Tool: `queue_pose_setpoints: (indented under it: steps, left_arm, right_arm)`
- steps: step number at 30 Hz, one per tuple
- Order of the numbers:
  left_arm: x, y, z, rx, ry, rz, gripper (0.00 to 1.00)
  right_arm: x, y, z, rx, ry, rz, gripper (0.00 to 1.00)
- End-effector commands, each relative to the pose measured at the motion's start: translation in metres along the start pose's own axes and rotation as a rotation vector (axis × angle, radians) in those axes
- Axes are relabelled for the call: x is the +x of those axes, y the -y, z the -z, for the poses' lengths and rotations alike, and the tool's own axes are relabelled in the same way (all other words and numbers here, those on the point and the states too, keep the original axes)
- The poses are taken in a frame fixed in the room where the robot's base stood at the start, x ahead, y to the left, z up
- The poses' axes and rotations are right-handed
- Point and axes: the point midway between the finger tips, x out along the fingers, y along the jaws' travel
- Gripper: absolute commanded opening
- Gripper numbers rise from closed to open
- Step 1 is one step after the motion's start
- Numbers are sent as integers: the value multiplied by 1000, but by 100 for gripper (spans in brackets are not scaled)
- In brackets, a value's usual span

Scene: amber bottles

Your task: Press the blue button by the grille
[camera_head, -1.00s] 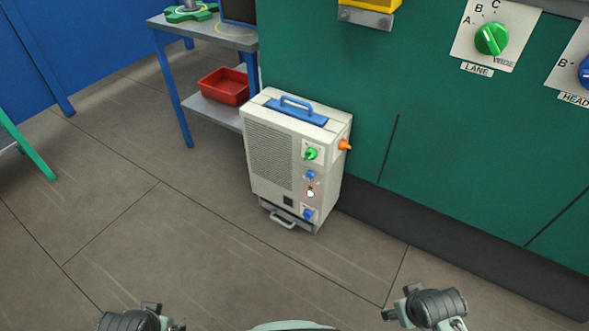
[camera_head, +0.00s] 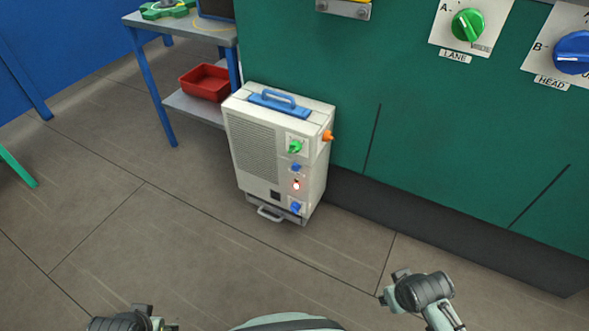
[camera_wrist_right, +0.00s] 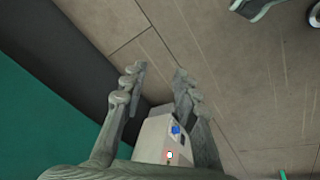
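A white box unit (camera_head: 240,180) with a grey grille (camera_head: 253,150) stands upright on the floor against the green wall. Right of the grille are a green knob (camera_head: 295,146), a small blue control (camera_head: 296,167), a lit red lamp (camera_head: 296,186) and a lower blue control (camera_head: 295,207). Which blue one is a button is too small to tell. In the right wrist view, a blue control (camera_wrist_right: 176,129) shows beyond my right gripper (camera_wrist_right: 159,73), whose fingers are apart and empty. My left gripper (camera_head: 170,327) is cut off at the bottom edge. Neither gripper touches the unit.
A blue handle (camera_head: 277,99) tops the unit and an orange plug (camera_head: 327,136) sticks out right. A table (camera_head: 215,35) with a red tray (camera_head: 205,83) stands behind left. Green and blue dials (camera_head: 468,25) are on the wall. The floor before the unit is clear.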

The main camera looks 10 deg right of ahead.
Motion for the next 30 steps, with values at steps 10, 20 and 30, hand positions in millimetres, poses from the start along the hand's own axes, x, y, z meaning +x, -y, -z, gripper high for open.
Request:
queue_pose_setpoints:
  steps: [10, 20, 30]
  left_arm:
    - [0, 0, 0, 0, 0, 0, 50]
    - [0, 0, 0, 0, 0, 0, 50]
    - [0, 0, 0, 0, 0, 0, 50]
  right_arm:
    - [0, 0, 0, 0, 1, 0, 0]
    - [0, 0, 0, 0, 1, 0, 0]
    - [0, 0, 0, 0, 1, 0, 0]
